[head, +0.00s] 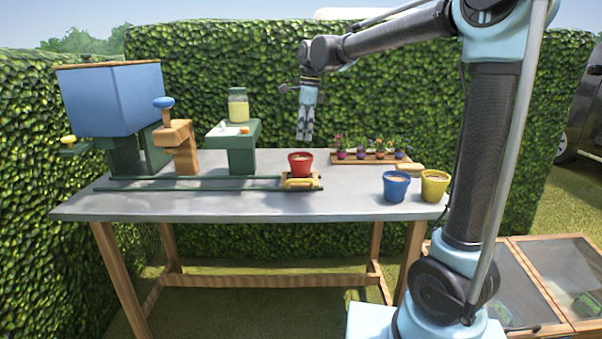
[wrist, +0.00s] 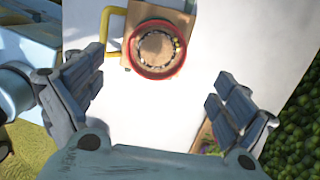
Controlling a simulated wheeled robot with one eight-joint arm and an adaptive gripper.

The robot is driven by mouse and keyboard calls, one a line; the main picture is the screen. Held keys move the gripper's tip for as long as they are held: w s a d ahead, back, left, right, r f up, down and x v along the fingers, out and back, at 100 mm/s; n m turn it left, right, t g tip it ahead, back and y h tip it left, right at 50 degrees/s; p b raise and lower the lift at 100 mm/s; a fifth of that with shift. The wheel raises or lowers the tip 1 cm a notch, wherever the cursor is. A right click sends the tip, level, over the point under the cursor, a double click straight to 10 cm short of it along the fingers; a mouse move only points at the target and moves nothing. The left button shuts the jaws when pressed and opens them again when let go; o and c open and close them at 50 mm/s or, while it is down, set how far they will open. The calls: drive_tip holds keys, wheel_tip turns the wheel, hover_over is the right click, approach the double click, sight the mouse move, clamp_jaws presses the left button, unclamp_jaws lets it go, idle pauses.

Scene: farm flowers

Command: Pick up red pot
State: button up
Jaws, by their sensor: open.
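The red pot (head: 300,163) stands upright on a small wooden carriage (head: 301,185) with a yellow handle, at the right end of the rails on the table. In the wrist view the red pot (wrist: 156,48) shows from above, with brown contents inside its red rim. My gripper (head: 304,136) hangs pointing down above the table, above and apart from the pot. In the wrist view my gripper (wrist: 157,92) is open and empty, with its fingers wide apart. The pot lies beyond the fingertips there, near the top middle.
A blue pot (head: 396,187) and a yellow pot (head: 434,187) stand at the table's right end. A wooden tray (head: 340,160) of several small flowers lies behind. Green stand (head: 231,150), wooden post (head: 178,150) and blue hopper (head: 110,100) stand left. The grey tabletop (head: 345,200) is clear in front.

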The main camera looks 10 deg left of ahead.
sight(301, 157)
drive_tip(key=shift+s+a+f, duration=0.1)
drive_tip(key=shift+a+f, duration=0.05)
drive_tip(key=shift+f, duration=1.35)
drive_tip(key=shift+s+a+f, duration=0.1)
drive_tip(key=shift+a+f, duration=0.05)
drive_tip(key=shift+f, duration=1.4)
drive_tip(key=shift+s+a+f, duration=0.1)
drive_tip(key=shift+a+f, duration=0.05)
drive_tip(key=shift+f, duration=1.35)
drive_tip(key=c, duration=1.9)
